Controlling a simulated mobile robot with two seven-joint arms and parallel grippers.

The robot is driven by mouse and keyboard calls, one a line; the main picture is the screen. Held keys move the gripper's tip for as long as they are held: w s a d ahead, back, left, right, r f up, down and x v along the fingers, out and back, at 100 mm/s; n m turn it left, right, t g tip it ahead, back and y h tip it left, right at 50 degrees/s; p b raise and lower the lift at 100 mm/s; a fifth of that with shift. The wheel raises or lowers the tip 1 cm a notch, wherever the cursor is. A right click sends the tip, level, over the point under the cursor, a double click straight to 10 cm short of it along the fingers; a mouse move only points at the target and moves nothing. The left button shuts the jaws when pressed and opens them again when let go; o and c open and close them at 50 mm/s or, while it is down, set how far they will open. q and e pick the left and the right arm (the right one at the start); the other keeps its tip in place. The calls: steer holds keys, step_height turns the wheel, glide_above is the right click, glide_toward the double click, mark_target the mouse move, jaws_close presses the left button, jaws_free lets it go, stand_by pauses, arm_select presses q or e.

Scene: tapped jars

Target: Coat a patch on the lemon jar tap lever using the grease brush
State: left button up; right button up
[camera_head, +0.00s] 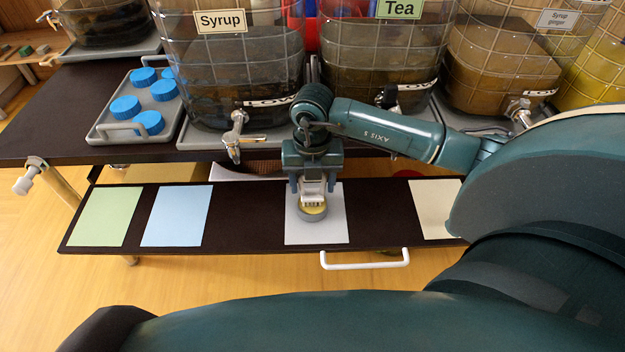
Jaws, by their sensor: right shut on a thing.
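My right gripper (313,190) points down over a grey mat (331,231) on the low front shelf. It is shut on a small pale thing, which looks like the grease brush; the fingers hide most of it. Its lower end is at a round grey pot with yellowish contents (313,213); I cannot tell whether it touches the contents. No label reading lemon shows. A yellow jar (598,75) at the right edge has no readable label, and my arm hides its lower part and any tap. My left gripper is not in view.
Jars labelled Syrup (228,75), Tea (385,70) and Syrup ginger (510,60) stand behind, with taps facing front. A grey tray (105,128) holds several blue lids. Green (104,216), blue (177,216) and cream (436,208) mats on the shelf are bare where visible.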

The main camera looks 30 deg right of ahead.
steer(key=shift+f, duration=0.4)
stand_by(1.1)
steer(key=shift+r+p, duration=2.65)
steer(key=shift+r, duration=0.9)
